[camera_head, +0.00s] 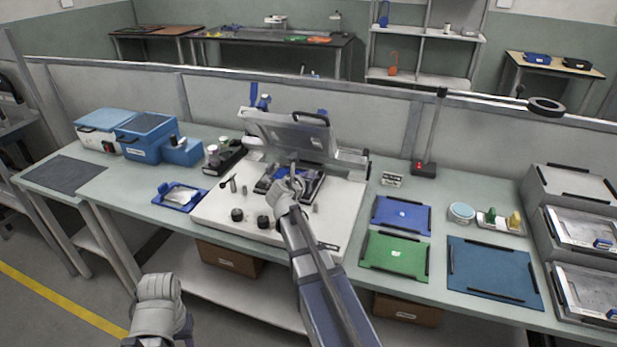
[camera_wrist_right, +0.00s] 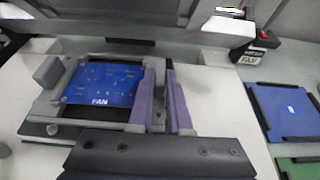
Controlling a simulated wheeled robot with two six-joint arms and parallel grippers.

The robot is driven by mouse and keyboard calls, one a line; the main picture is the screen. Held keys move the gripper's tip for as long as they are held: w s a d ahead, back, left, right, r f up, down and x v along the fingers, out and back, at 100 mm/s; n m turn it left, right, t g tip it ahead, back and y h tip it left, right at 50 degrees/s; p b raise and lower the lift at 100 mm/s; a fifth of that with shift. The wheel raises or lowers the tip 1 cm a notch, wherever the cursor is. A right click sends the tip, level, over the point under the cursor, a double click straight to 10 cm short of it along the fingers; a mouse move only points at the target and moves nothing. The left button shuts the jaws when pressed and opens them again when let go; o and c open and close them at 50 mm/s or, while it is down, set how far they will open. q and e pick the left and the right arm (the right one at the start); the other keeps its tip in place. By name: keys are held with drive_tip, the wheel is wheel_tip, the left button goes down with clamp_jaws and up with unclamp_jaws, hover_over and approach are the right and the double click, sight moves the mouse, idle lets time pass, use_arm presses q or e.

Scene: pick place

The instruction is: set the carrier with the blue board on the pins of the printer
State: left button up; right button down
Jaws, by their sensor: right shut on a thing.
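My right gripper (camera_wrist_right: 163,90) is shut on the carrier's right side in the wrist view. In the head view my right gripper (camera_head: 291,176) covers part of the blue board (camera_head: 278,172). The carrier is over the white bed of the printer (camera_head: 222,216), under its raised grey lid (camera_head: 285,132). The pins under the carrier are hidden, so I cannot tell whether it rests on them. Only a grey link of my left arm shows; its gripper is out of view.
Right of the printer are a blue mat (camera_head: 402,215), a green mat (camera_head: 396,255) and a teal mat (camera_head: 490,285). A blue tray (camera_head: 180,196) and blue boxes (camera_head: 148,137) are at left. A lamp base (camera_head: 424,169) and stacked bins (camera_head: 583,230) stand at right.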

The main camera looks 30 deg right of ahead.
drive_tip(key=c, duration=0.8)
unclamp_jaws()
drive_tip(key=c, duration=0.3)
drive_tip(key=shift+c, duration=0.2)
wheel_tip(320, 180, up, 7)
drive_tip(key=p, duration=0.7)
drive_tip(key=shift+r, duration=0.1)
